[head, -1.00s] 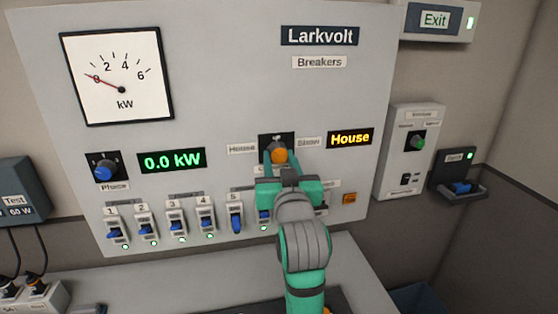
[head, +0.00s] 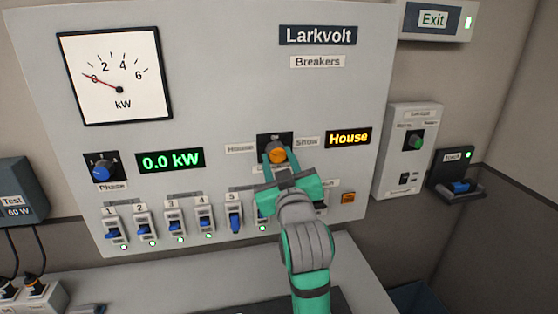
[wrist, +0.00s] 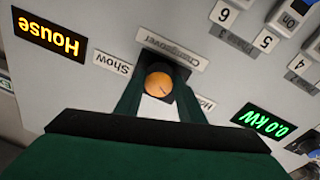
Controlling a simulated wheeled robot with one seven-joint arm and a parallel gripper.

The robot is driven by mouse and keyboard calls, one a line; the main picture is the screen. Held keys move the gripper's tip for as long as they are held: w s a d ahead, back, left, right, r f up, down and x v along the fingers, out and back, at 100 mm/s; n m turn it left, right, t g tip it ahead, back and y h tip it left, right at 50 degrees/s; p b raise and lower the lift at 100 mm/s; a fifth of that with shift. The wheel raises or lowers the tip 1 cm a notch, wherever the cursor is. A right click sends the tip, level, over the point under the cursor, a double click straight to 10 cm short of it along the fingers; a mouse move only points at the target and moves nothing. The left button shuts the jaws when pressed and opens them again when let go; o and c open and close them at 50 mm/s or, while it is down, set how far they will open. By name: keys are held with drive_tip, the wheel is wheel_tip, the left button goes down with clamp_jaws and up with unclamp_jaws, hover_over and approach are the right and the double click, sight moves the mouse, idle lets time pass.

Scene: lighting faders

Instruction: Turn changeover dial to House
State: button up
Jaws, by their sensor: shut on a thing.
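The changeover dial (head: 277,155) is an orange round knob on a dark plate of the grey panel, with a House label (head: 240,149) to its left and a Show label (head: 307,142) to its right. My gripper (head: 278,163) is shut on the dial, a finger on each side of it. The wrist view also shows the dial (wrist: 159,82) between the two green fingers, upside down, with the Changeover label (wrist: 172,53) beside it. A lit display (head: 348,138) reads "House" in amber. The dial's pointer is too small to read surely.
Breaker switches (head: 174,226) line the panel's lower edge, some behind my arm. A blue Phase knob (head: 102,172) and a green 0.0 kW display (head: 170,159) are to the left.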

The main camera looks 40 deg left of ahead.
drive_tip(key=shift+s+r, duration=0.1)
drive_tip(key=shift+r, duration=0.2)
drive_tip(key=o, duration=1)
drive_tip(key=shift+o, duration=0.2)
drive_tip(key=shift+f, duration=0.1)
drive_tip(key=shift+d, duration=0.1)
drive_tip(key=v, duration=1)
drive_tip(key=shift+s+d, duration=0.2)
drive_tip(key=shift+s, duration=0.1)
drive_tip(key=shift+f, duration=0.2)
